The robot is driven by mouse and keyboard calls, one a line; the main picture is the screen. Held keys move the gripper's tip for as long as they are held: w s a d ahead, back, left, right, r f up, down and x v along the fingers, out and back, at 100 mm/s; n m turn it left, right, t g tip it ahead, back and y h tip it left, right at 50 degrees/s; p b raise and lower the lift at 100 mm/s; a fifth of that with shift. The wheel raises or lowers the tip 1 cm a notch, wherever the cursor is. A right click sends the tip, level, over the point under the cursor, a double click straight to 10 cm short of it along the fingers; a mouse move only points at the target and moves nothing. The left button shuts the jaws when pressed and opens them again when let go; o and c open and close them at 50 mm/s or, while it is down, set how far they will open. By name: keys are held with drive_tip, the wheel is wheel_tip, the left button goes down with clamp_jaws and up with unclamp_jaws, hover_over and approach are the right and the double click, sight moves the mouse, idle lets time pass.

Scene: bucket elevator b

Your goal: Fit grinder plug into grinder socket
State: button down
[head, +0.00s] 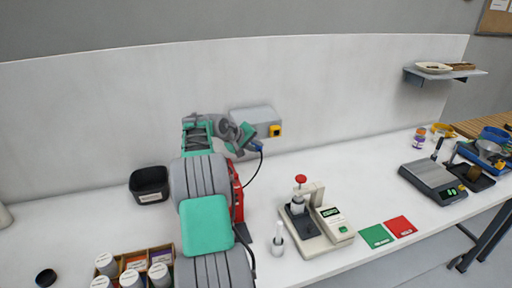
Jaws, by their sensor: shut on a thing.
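A blue plug (258,145) with a black cable hanging from it is held in my gripper (252,138), which is shut on it. The cable runs down and left toward a red machine, likely the grinder (238,197), mostly hidden behind my arm. A grey box (254,114) is fixed low on the back wall, with a yellow square fitting (275,131) at its right front, likely the socket. The plug is just left of and below the yellow fitting in the picture. I cannot tell whether they touch; a gap seems to show.
A black bin (149,183) stands left of my arm, and a wooden rack (122,262) of bottles in front. A press-like device (315,217), a white bottle (278,240), green (376,236) and red (401,226) cards and a scale (433,182) stand right. The bench below the box looks clear.

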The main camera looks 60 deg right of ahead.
drive_tip(key=shift+w+d, duration=0.6)
drive_tip(key=shift+w, duration=0.05)
drive_tip(key=shift+w+d, duration=0.2)
drive_tip(key=shift+w+d, duration=0.3)
drive_tip(key=c, duration=1.3)
unclamp_jaws()
drive_tip(key=shift+o, duration=0.2)
drive_tip(key=b+v, duration=0.1)
drive_tip(key=v, duration=0.6)
drive_tip(key=shift+a+r+b, duration=0.25)
drive_tip(key=shift+a+b, duration=0.05)
drive_tip(key=shift+b, duration=0.1)
drive_tip(key=shift+w, duration=0.1)
